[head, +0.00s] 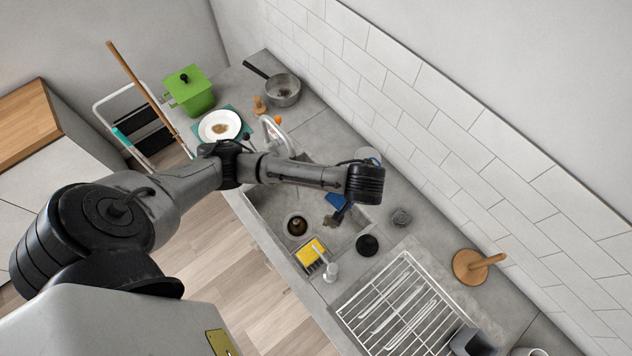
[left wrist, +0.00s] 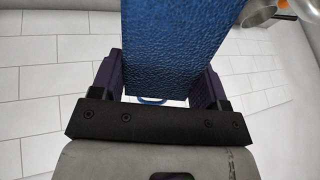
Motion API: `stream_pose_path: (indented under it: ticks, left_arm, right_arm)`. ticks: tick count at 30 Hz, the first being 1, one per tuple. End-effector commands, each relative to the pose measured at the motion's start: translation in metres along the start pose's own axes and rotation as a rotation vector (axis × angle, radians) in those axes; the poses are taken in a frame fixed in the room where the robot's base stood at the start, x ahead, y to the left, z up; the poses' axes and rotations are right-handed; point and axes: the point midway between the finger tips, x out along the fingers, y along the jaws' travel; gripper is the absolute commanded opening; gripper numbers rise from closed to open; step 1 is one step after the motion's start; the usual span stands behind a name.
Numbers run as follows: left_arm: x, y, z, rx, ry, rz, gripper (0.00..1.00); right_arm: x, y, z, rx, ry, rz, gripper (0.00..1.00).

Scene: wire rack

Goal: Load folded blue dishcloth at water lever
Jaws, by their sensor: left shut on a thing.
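The folded blue dishcloth (head: 337,201) is held over the right part of the sink in the head view. In the left wrist view the blue cloth (left wrist: 175,50) fills the space between the dark fingers. My left gripper (head: 334,217) is shut on it; its fingertips also show in the left wrist view (left wrist: 160,85). A pale curved tap with an orange tip (head: 272,128) stands at the far left of the sink, partly behind my arm; I cannot make out its lever clearly. My right gripper is not in view.
The sink (head: 262,205) has a dark drain (head: 296,225). A yellow sponge (head: 311,251), a soap dispenser (head: 331,272) and a black round item (head: 367,245) are near its edge. A wire rack (head: 400,305) stands right.

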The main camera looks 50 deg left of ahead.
Motion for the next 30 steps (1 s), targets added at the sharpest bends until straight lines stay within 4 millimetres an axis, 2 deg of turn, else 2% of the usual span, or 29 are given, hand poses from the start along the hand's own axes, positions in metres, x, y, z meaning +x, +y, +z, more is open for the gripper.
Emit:
stream_pose_path:
  ticks: [1, 6, 12, 16, 21, 30]
  left_arm:
    - [0.027, -0.001, 0.017, -0.094, -0.042, -0.05, 0.46]
    - [0.096, -0.012, 0.07, -0.4, -0.135, -0.189, 0.46]
    - [0.15, -0.028, 0.129, -0.654, -0.209, -0.297, 0.46]
    - [0.17, -0.037, 0.156, -0.755, -0.238, -0.34, 0.46]
    - [0.183, -0.043, 0.175, -0.821, -0.256, -0.367, 0.46]
    - [0.197, -0.057, 0.176, -0.839, -0.258, -0.374, 0.46]
  right_arm:
    - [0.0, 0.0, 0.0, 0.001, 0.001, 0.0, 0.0]
    - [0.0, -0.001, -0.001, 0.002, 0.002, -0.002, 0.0]
    - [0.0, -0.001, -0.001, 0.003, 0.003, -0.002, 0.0]
    - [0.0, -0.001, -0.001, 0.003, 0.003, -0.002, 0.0]
    - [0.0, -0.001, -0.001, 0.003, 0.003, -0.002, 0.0]
    - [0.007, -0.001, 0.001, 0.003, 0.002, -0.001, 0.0]
